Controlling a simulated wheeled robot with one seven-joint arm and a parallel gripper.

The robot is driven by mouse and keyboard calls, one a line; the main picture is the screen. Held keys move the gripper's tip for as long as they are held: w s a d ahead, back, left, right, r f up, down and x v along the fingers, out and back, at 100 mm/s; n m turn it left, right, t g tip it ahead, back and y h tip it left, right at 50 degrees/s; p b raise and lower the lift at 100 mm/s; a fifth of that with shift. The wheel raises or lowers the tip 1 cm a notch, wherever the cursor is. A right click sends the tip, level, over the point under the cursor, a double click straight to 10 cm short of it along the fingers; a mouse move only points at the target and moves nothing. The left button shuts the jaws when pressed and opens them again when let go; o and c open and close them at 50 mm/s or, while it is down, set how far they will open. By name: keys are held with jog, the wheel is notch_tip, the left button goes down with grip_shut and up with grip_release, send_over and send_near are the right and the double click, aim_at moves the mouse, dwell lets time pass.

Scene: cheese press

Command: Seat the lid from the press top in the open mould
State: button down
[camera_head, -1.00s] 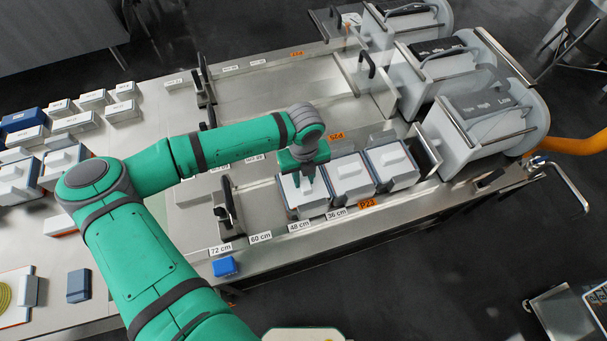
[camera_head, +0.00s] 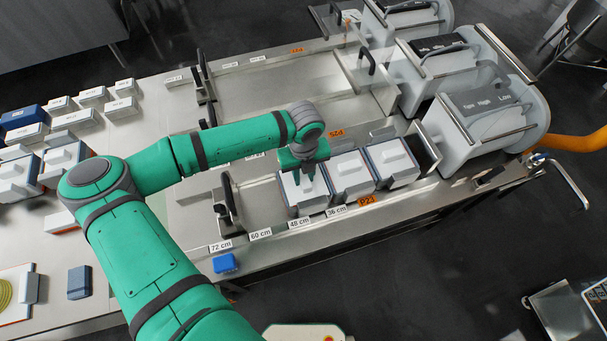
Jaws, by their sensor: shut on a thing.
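My gripper (camera_head: 307,172) points down at the leftmost mould (camera_head: 291,212) in the front lane of the press. It is shut on the white lid (camera_head: 310,196), which lies at the top of that mould, within its blue-grey rim as far as I can see. The fingers and the wrist hide part of the lid, so I cannot tell whether it sits fully down or level. Two more moulds, each with a white lid, stand close on the right: the middle mould (camera_head: 350,174) and the right mould (camera_head: 392,162).
A press plate (camera_head: 425,150) and grey press unit (camera_head: 480,120) stand right of the moulds. An upright handle (camera_head: 229,195) stands to their left. A blue block (camera_head: 224,263) lies on the front edge. Several moulds and lids (camera_head: 62,160) crowd the left table. The back lane (camera_head: 290,90) is largely clear.

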jog(key=shift+f, duration=0.4)
jog(key=c, duration=1.4)
grip_release()
jog(key=shift+r, duration=5)
